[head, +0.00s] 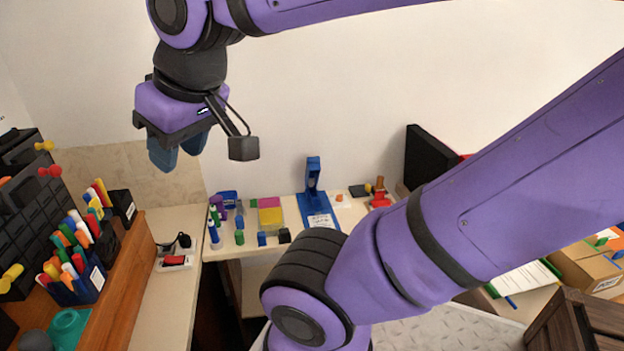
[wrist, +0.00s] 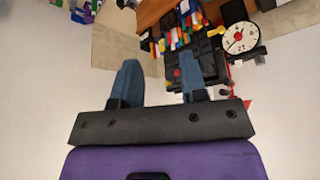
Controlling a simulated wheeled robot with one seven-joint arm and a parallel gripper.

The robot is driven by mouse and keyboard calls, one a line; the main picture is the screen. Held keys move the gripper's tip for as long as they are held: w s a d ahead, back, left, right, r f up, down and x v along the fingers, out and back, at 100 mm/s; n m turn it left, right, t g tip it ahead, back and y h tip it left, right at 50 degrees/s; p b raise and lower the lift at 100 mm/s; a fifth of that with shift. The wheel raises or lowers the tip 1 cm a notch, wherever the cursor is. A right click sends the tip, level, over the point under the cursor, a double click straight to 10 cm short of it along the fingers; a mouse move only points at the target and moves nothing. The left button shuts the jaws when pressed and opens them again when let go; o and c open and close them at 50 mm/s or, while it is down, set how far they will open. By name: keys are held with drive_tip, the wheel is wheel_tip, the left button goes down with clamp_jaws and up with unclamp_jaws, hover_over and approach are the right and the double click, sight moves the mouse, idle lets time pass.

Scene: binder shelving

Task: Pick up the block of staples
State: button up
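My gripper (head: 178,152) is high at the upper left of the head view, in front of the bare wall and well above the desk. In the wrist view its two blue fingers (wrist: 158,64) stand apart with nothing between them. I cannot tell which item is the block of staples. Small items stand on the back desk (head: 233,252), among them a blue block (head: 262,239), a dark block (head: 284,235) and a flat dark piece (head: 359,190). My gripper is above and left of these, touching none.
Pen holders (head: 87,287) and a black drawer organizer (head: 30,215) stand on the left. A blue stand (head: 314,190) rises from the back desk. A cardboard box (head: 590,268) and a wooden crate (head: 570,325) are at right. Air around my gripper is clear.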

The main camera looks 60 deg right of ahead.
drive_tip(key=o, duration=0.5)
drive_tip(key=shift+o, duration=0.2)
drive_tip(key=w+a+r+n, duration=0.15)
drive_tip(key=w+r, duration=0.35)
drive_tip(key=w, duration=0.5)
drive_tip(key=n+g, duration=0.3)
drive_tip(key=n, duration=0.2)
hover_over(2, 181)
drive_tip(key=s, duration=0.1)
wheel_tip(2, 181, down, 6)
drive_tip(key=f, duration=0.1)
drive_tip(key=shift+h, duration=0.4)
drive_tip(key=shift+s+a+x, duration=0.15)
drive_tip(key=shift+x, duration=2.2)
drive_tip(key=shift+s+a+x, duration=0.1)
drive_tip(key=shift+a+x, duration=0.1)
drive_tip(key=shift+x, duration=2.2)
